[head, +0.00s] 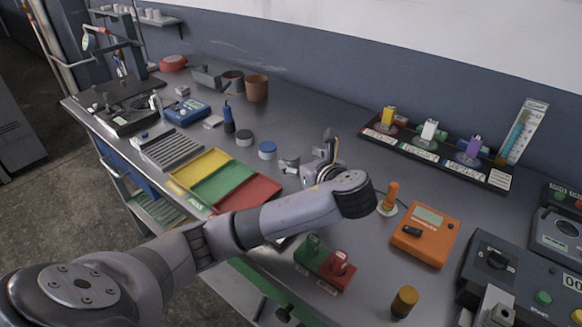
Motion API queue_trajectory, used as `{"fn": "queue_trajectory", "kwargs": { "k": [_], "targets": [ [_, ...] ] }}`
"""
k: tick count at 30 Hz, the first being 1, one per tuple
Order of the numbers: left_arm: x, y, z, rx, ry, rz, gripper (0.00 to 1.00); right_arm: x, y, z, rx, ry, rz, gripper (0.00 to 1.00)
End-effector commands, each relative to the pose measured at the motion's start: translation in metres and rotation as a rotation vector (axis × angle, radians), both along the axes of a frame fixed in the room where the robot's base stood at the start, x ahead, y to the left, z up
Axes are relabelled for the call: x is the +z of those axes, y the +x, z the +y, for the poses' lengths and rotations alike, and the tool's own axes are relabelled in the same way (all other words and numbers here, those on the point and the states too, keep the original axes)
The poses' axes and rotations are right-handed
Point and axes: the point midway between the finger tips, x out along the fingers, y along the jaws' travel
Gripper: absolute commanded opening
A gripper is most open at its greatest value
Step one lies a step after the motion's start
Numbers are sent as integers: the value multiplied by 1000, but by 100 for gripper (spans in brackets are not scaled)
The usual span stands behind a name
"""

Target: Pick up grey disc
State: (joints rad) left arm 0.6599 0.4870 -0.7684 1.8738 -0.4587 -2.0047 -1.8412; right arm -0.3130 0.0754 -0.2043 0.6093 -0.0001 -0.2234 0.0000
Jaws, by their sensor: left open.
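A row of small round pieces stands on the bench behind the coloured trays. One is a dark grey disc (244,138), one is a blue-topped disc (267,150), and a paler grey disc (288,164) is at the right end. My left gripper (313,162) is low over the bench, just right of the paler grey disc. It is open, and nothing shows between its fingers. Its wrist hides part of the bench behind it, and I cannot tell whether a finger touches the disc. My right gripper is not in view.
Yellow, green and red trays (187,168) lie left of my arm. An orange device (425,234), an orange-handled tool (390,197) and a red block (325,268) stand to the right. A dark rack (435,155) is behind. Bench between rack and discs is clear.

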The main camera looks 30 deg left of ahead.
Motion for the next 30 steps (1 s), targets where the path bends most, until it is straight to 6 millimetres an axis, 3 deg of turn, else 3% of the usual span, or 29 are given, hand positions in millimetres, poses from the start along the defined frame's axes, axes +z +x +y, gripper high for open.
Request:
{"fn": "queue_trajectory", "kwargs": {
  "k": [3,6,18,26,30],
  "targets": [
    [-8,7,10,-1,1,-1,64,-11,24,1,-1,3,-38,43],
    [-8,9,14,-1,0,0,64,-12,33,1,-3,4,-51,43],
    [-30,35,48,1,-1,2,64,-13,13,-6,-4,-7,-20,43],
    [-32,37,50,-2,-2,1,64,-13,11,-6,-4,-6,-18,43],
    [-32,37,50,-2,-2,1,57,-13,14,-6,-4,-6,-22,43]
  ]
}}
